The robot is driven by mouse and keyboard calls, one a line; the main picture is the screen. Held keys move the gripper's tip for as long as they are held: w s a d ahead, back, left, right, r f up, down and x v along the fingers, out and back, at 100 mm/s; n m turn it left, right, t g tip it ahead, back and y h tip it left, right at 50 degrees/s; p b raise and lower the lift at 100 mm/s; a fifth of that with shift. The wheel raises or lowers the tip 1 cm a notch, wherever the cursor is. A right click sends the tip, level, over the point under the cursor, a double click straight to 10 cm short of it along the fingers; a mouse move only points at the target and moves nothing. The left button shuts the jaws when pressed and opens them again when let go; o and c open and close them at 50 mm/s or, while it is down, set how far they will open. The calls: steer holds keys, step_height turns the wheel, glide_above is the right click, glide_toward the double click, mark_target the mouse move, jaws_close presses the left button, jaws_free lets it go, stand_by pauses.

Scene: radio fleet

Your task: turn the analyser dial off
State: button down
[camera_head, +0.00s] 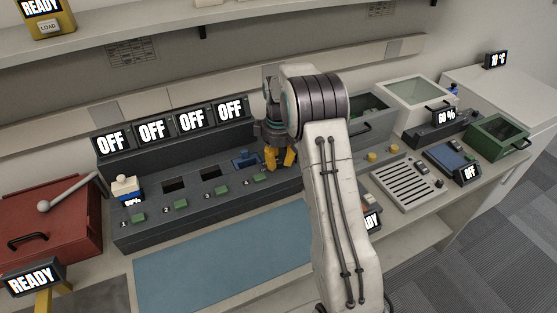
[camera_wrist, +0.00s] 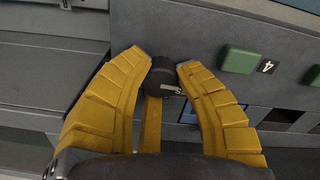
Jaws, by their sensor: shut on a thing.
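The dark round dial (camera_wrist: 163,69) sits between the yellow fingertips in the wrist view, on the dark grey panel of the analyser (camera_wrist: 185,22). My gripper (camera_wrist: 163,75) is shut on the dial, with one fingertip at each side of it. In the head view my gripper (camera_head: 280,160) points down at the right end of the long grey unit (camera_head: 190,205), and the dial is hidden there by the fingers. A small white mark shows on the dial's lower right side, too small to read. Four displays (camera_head: 190,121) above the unit read OFF.
A green button (camera_wrist: 239,59) marked 4 lies right of my gripper. A blue block (camera_head: 245,160) sits in the fourth slot, and a white-and-blue piece (camera_head: 125,188) stands at the left end. A red box (camera_head: 45,220) is far left. The blue mat (camera_head: 220,255) in front is clear.

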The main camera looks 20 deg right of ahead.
mark_target(279, 160)
steer(key=shift+s+f+n, duration=0.15)
steer(key=shift+f+n, duration=0.05)
steer(key=shift+n, duration=0.2)
steer(key=c, duration=0.9)
jaws_free()
steer(key=shift+r, duration=0.1)
steer(key=shift+o, duration=0.2)
steer(key=shift+r, duration=0.1)
step_height(279, 160, up, 12)
